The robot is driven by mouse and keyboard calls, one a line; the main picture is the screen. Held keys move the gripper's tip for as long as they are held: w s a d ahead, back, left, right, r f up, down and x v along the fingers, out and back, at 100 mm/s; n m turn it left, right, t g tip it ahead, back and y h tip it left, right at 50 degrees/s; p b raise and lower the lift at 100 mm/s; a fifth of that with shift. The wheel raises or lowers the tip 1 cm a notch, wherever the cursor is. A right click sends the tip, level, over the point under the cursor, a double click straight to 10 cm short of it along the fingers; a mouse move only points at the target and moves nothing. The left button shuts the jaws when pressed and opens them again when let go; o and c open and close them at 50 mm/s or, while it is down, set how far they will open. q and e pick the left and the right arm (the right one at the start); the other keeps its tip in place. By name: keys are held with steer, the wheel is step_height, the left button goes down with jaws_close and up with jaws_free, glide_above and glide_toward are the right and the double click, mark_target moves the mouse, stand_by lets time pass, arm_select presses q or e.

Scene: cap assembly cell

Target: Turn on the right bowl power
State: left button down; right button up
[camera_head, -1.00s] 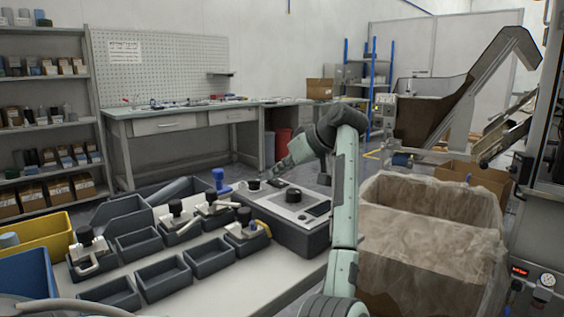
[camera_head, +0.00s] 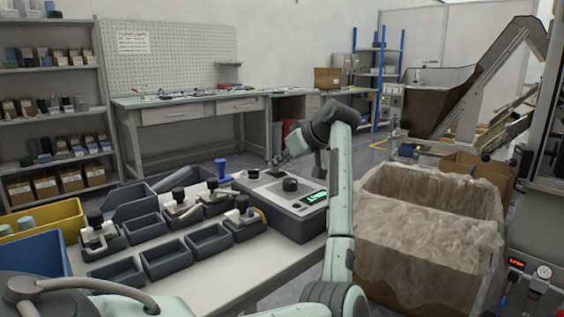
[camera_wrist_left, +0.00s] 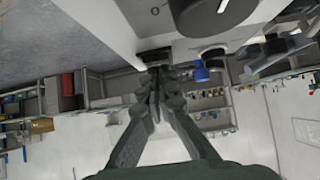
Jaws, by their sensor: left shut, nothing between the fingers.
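A grey control box (camera_head: 297,226) with a light top stands at the far right end of the table. It has a large dark knob (camera_head: 290,184) and a display (camera_head: 314,196) lit green. My left gripper (camera_head: 275,164) is over the back edge of the box, shut and empty. In the left wrist view its fingertips (camera_wrist_left: 156,78) are together, close to a dark round part (camera_wrist_left: 154,56) at the box's edge; I cannot tell whether they touch. No label shows which control is the right bowl power. My right gripper is out of view.
Several grey bins and small fixtures fill the white table (camera_head: 207,282) left of the box. A blue part (camera_head: 222,168) stands behind them. A lined carton (camera_head: 425,240) is right of my arm. A workbench (camera_head: 185,105) is behind.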

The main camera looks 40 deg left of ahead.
arm_select(q)
steer(key=shift+a+r+p, duration=0.2)
steer(key=shift+a+p, duration=0.55)
steer(key=shift+a, duration=0.15)
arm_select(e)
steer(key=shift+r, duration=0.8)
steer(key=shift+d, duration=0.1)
